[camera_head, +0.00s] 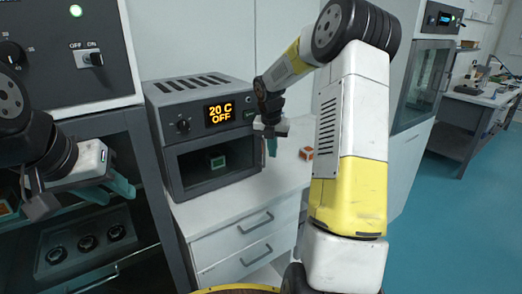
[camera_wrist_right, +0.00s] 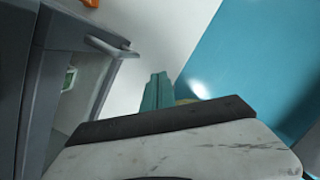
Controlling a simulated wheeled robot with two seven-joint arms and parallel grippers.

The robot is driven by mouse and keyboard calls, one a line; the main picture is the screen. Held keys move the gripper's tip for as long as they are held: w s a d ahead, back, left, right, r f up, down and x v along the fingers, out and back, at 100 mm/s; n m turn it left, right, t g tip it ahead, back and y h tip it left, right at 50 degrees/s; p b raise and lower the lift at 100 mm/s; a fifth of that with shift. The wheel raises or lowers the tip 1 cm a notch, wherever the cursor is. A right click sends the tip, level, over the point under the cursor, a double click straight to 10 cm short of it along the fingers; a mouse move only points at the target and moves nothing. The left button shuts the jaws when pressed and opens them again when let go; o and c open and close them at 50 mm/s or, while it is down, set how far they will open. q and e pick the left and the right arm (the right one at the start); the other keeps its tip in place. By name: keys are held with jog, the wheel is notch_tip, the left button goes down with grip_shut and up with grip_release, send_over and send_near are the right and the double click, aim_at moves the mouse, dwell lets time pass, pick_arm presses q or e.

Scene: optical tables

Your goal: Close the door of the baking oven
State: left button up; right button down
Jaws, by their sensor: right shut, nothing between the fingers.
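The baking oven (camera_head: 165,110) is a grey box on the white counter, its display reading "20 C OFF". My left gripper (camera_head: 112,190) is open and empty, left of the oven.
A larger appliance (camera_head: 60,75) with a knob and an OFF/ON switch stands at the left, behind my left gripper. A small orange and white block (camera_head: 306,153) lies on the counter (camera_head: 230,215) right of the oven. Drawers are below. Blue floor (camera_head: 440,220) is clear at the right.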

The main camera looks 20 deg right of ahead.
jog(key=s+a+r+m, duration=0.3)
jog(key=s+r+m, duration=0.3)
jog(key=r, duration=0.7)
jog(key=s+a+m+t+y, duration=0.1)
jog(key=s+a+m, duration=0.2)
jog(key=s+m, duration=0.4)
jog(key=s+a+m+t+y, duration=0.1)
jog(key=s+a+m, duration=0.2)
jog(key=s+m, duration=0.5)
jog(key=s+a+r+m+t+y, duration=0.1)
jog(key=s+a+m, duration=0.2)
jog(key=s+m, duration=0.5)
jog(key=s, duration=0.2)
jog(key=shift+s+a+t+y, duration=0.25)
jog(key=shift+s+t+y, duration=0.05)
jog(key=shift+t, duration=0.1)
